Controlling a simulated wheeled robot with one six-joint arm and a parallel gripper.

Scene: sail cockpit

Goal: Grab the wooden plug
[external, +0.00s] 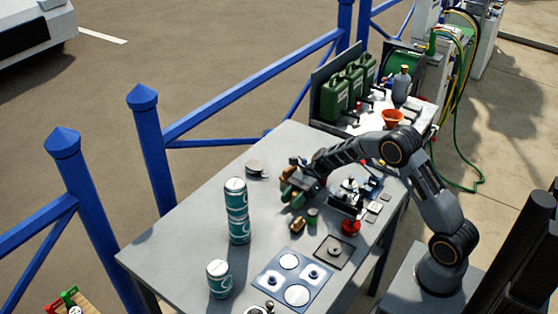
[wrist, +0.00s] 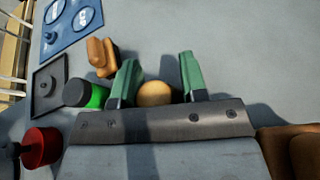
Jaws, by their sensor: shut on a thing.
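My gripper (external: 292,196) is low over the grey table, its green fingers pointing down toward the top. In the wrist view my gripper (wrist: 158,76) has the round, tan wooden plug (wrist: 154,93) between its two green fingers, and it is shut on the plug. Only the plug's rounded end shows; the gripper's edge hides the rest. In the external view I cannot make out the plug behind the fingers. Whether the plug touches the table cannot be told.
A brown wooden piece (wrist: 102,56) and a green-and-black cylinder (wrist: 86,94) lie close left of the fingers. A red knob (external: 350,227) is to the right. Stacked teal cans (external: 237,212) stand left. A blue panel (external: 260,282) lies at the front.

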